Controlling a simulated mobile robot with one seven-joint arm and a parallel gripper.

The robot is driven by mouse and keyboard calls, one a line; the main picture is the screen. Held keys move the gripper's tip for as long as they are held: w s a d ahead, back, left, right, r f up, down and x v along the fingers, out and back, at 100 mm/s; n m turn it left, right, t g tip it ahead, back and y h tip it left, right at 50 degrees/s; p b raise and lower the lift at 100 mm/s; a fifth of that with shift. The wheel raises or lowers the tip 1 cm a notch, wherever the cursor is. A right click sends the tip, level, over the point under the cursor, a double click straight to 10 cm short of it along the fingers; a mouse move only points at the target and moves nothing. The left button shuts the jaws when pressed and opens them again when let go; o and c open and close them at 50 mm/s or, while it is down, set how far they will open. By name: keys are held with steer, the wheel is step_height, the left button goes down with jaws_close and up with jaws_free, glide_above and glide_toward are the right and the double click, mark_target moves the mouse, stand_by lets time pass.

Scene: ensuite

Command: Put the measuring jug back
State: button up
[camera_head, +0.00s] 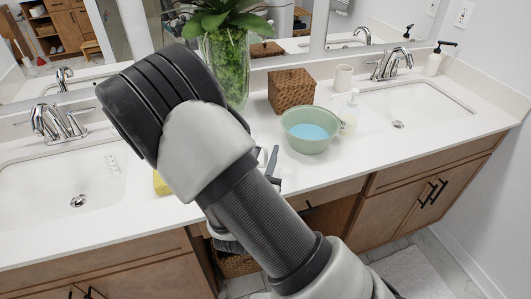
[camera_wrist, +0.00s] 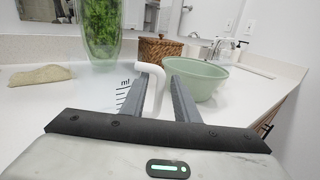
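In the wrist view the clear measuring jug (camera_wrist: 121,92) stands in front of my gripper (camera_wrist: 157,82). It has dark "ml" scale marks and a white handle (camera_wrist: 150,69). The handle lies between my two grey fingers, close to them; whether both fingers press on it cannot be told. In the head view my arm covers most of this spot. Only parts of my gripper (camera_head: 267,164) show past its right side, low over the white counter (camera_head: 330,170). The jug is not clearly seen there.
A green bowl (camera_head: 310,129) with blue liquid stands to the right, beside a soap bottle (camera_head: 350,112). A wicker box (camera_head: 291,91) and a leafy glass vase (camera_head: 226,65) stand behind. A yellow cloth (camera_head: 161,184) lies left. Sinks (camera_head: 75,180) (camera_head: 415,102) are at both sides.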

steer(key=shift+r, duration=0.25)
steer(key=v, duration=1.2)
steer(key=s+d+r+m+g+h, duration=0.1)
steer(key=d+r+m+g+h, duration=0.3)
steer(key=d, duration=0.3)
steer(key=s+d+r+m+g+h, duration=0.1)
steer(key=d+r+m+g+h, duration=0.2)
steer(key=d+m, duration=0.35)
steer(key=s+d+m+g+y, duration=0.2)
steer(key=s+d+m+g, duration=0.65)
steer(key=m, duration=0.25)
steer(key=s+a+r+m+t+y, duration=0.1)
steer(key=a+r+m+t+y, duration=0.3)
steer(key=a+r+m+y, duration=0.3)
step_height(320, 180, up, 3)
steer(key=m+y, duration=0.3)
steer(key=m, duration=0.1)
steer(key=shift+s+a, duration=0.25)
steer(key=shift+a, duration=0.05)
